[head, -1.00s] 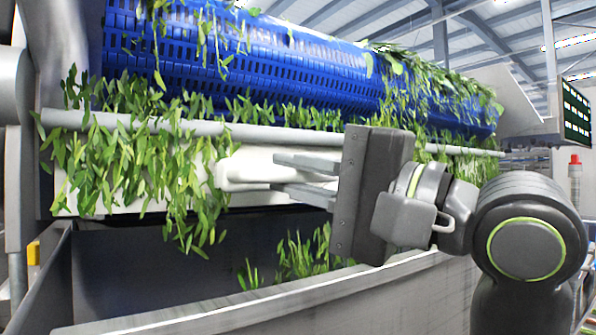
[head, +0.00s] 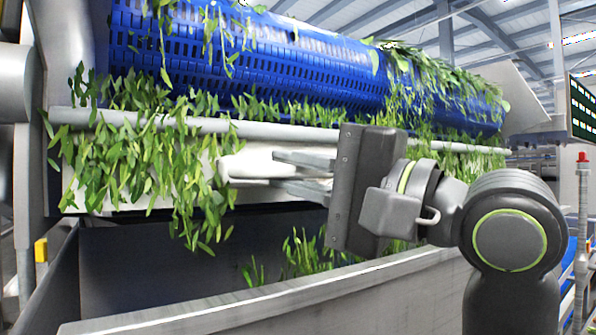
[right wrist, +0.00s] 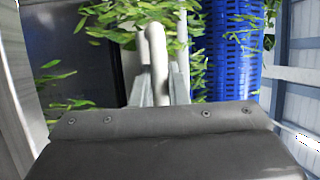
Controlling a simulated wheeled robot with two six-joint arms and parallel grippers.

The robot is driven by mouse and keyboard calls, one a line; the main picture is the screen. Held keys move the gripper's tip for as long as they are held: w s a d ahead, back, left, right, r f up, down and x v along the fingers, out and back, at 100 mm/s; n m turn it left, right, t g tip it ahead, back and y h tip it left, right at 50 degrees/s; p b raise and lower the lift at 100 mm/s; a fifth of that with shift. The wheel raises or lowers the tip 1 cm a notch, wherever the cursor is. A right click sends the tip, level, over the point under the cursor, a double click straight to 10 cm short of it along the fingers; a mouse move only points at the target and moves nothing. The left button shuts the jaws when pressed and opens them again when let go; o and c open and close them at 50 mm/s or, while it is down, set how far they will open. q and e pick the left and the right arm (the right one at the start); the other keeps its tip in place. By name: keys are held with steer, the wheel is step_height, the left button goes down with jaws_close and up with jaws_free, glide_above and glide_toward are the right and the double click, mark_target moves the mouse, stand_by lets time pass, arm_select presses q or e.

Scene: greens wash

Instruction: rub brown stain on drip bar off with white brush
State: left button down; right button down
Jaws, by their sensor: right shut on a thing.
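My right gripper (head: 300,175) is shut on the white brush (head: 245,168), whose pale rounded end points left in the head view. In the right wrist view the brush (right wrist: 156,55) stands out between the fingers (right wrist: 158,88). The grey drip bar (head: 290,133) runs across below the blue belt, with leaves draped over its left part. The brush is just below and in front of the bar; I cannot tell whether it touches anything. I see no brown stain; leaves, brush and gripper cover parts of the bar and the pale face under it. My left gripper is not in view.
The blue slotted belt (head: 290,65) with leaves rises behind the bar. Leaves (head: 205,200) hang close left of the brush. Below is an open grey metal bin with some leaves; its front rim (head: 230,305) passes under my right gripper. A screen (head: 583,108) is at far right.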

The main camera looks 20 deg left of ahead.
steer(key=shift+w+a, duration=0.45)
steer(key=shift+a, duration=0.15)
steer(key=shift+w+d, duration=0.1)
steer(key=shift+d, duration=0.05)
